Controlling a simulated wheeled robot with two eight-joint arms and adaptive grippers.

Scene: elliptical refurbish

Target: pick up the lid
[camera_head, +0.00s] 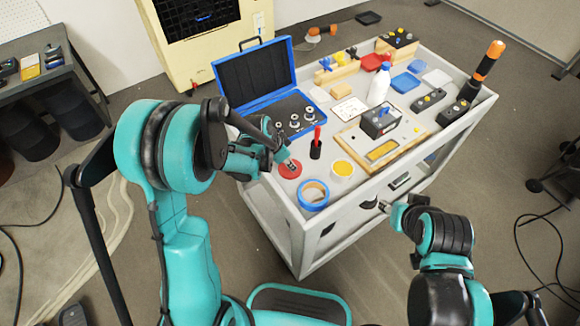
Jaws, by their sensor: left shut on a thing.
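A round red lid (284,173) is at the near left corner of the white cart's top. My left gripper (290,164) comes in from the left and is shut on the lid from above, covering part of it. I cannot tell whether the lid touches the cart top. A small white round container with a yellow inside (342,168) stands to the right of the lid. My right gripper (384,206) is by the cart's near side, away from the lid. Its fingers are too small to tell open from shut.
A red-handled tool in a black holder (316,147) stands behind. An open blue case (262,95) is at the back left. A wooden-framed board (381,138) and a white bottle (379,86) are farther right.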

